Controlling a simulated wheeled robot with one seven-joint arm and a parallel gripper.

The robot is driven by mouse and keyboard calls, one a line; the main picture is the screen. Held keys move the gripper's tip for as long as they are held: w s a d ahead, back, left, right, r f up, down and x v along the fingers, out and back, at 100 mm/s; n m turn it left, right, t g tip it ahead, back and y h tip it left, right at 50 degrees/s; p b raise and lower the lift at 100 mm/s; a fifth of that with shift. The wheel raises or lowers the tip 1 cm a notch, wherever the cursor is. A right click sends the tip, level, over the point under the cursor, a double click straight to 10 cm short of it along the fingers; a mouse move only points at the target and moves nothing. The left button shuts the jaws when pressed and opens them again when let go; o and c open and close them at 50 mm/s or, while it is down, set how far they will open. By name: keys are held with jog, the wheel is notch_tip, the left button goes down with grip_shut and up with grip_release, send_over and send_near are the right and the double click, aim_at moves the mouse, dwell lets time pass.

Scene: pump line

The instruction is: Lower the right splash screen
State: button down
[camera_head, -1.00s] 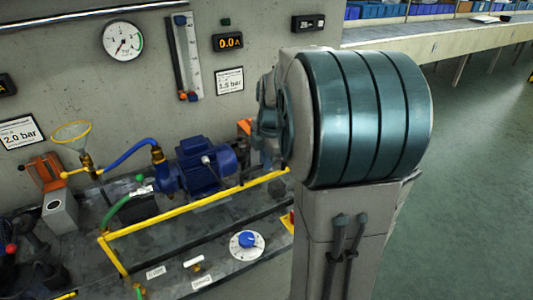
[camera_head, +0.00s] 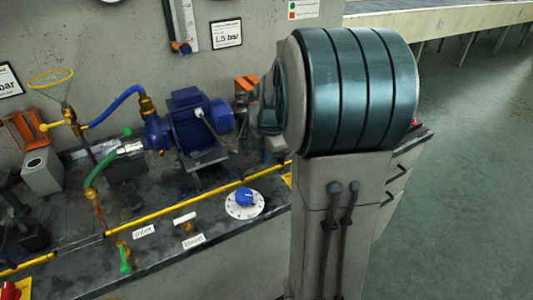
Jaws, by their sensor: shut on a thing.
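The right splash screen shows as a long yellow bar (camera_head: 205,194) along the bench, running from near the green lever up to the right until my arm covers it. It lies low, close to the bench line, and no raised yellow side post shows. Its right end is hidden behind my arm. My arm's large teal and grey joint fills the right middle of the view. My gripper is not clearly visible behind it, so its hold on the bar cannot be seen.
Behind the bar stand a blue pump motor (camera_head: 195,122), a blue hose (camera_head: 115,105) and a funnel (camera_head: 52,83). In front are a blue knob (camera_head: 244,198) and a green lever (camera_head: 124,260). Another yellow bar (camera_head: 55,253) continues left. Open floor lies right.

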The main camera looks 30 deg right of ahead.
jog(key=shift+s+f, duration=0.15)
jog(key=shift+f, duration=0.15)
jog(key=c, duration=1.5)
grip_release()
jog(key=shift+r, duration=0.1)
jog(key=p+v, duration=0.2)
jog(key=v, duration=1.1)
jog(key=shift+r, duration=0.35)
